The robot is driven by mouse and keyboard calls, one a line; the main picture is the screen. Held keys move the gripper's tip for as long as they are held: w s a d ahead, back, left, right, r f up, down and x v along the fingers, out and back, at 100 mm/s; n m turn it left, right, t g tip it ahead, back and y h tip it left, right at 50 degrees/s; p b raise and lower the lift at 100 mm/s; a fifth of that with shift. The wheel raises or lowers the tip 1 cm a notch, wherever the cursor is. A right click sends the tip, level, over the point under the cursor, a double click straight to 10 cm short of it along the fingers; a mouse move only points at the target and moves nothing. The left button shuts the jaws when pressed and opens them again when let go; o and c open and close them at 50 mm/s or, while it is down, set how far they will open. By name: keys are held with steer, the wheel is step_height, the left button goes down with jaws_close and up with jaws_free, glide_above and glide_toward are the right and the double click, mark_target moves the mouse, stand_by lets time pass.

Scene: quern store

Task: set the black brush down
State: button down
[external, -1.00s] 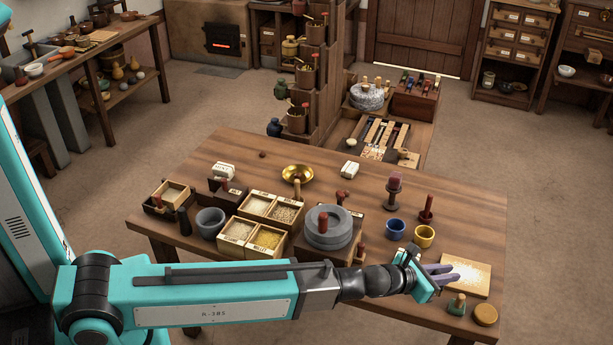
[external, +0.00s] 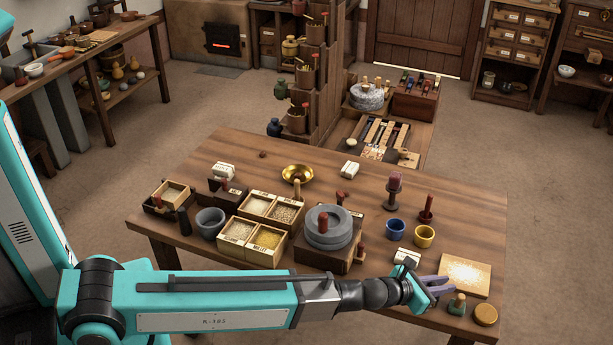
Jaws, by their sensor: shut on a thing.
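My gripper (external: 448,288) is at the right front of the table, left of and just in front of the pale powder-dusted board (external: 464,272). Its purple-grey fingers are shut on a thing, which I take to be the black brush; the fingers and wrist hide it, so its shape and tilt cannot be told. I cannot tell whether it touches the table (external: 380,310).
A round wooden lid (external: 485,315) lies near the front right corner. A white block (external: 407,258) sits behind my wrist. Yellow (external: 424,236) and blue (external: 396,229) cups stand farther back. The stone quern (external: 329,229) is to the left.

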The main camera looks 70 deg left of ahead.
steer(key=shift+f, duration=0.15)
steer(key=c, duration=1.7)
jaws_free()
steer(key=shift+o, duration=0.2)
steer(key=shift+b, duration=0.35)
steer(key=shift+v, duration=2.5)
steer(key=shift+s+r+p, duration=0.25)
steer(key=shift+r+p, duration=0.05)
steer(key=shift+p, duration=0.4)
steer(key=shift+s+r+p, duration=0.25)
steer(key=shift+s+p, duration=0.35)
steer(key=shift+p, duration=0.55)
steer(key=shift+s+p, duration=0.2)
steer(key=shift+p, duration=0.15)
steer(key=shift+o, duration=0.4)
steer(key=shift+s, duration=0.1)
